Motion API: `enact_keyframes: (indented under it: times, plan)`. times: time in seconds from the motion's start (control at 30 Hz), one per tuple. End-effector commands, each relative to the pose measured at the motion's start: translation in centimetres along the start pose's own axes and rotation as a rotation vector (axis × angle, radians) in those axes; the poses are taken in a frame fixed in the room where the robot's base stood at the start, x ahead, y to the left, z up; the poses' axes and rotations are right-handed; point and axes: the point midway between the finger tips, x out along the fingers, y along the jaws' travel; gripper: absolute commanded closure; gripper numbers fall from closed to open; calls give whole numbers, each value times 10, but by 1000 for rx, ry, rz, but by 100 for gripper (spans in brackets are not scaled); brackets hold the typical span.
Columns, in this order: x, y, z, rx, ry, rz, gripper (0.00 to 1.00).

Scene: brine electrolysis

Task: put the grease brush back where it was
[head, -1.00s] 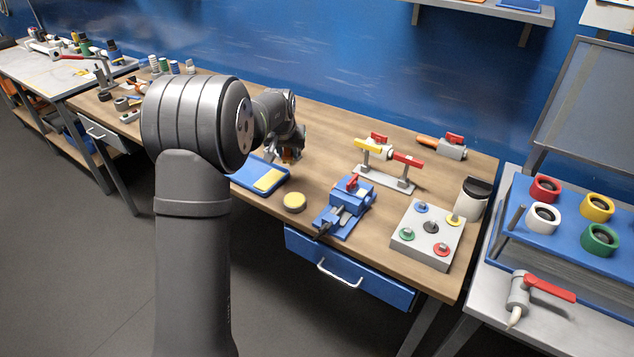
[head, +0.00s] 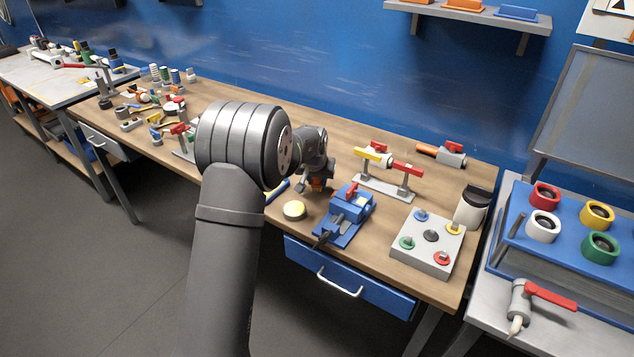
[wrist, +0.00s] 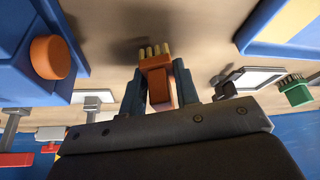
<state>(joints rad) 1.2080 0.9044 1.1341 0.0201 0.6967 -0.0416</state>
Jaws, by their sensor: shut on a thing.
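The brush (wrist: 156,66) has an orange body and short yellow bristles. It sits between the two fingers of my gripper (wrist: 160,88) in the wrist view, bristles pointing away from the palm. My gripper is shut on it. In the head view my gripper (head: 314,188) is over the wooden bench, just left of the blue vise, with a bit of the orange brush (head: 318,184) showing below it. A shadow lies on the wood near the bristles; the exact height above the bench is hard to tell.
The blue vise (head: 345,214) is close on the right. A blue tray (wrist: 245,42) is mostly hidden by my arm in the head view. A valve stand (head: 385,188) is behind the vise.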

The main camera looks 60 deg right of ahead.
Motion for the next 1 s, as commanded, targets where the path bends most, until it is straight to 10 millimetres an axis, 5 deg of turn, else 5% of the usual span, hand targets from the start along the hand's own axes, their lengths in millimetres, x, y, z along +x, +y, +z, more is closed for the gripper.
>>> enact_keyframes:
  times: [0.43,0.47,0.57,1.0]
  plan:
    - [12,0,5,0,0,0,100]
    - [11,0,5,0,0,0,66]
    - [11,0,5,0,0,0,50]
    - [-3,0,3,0,3,0,50]
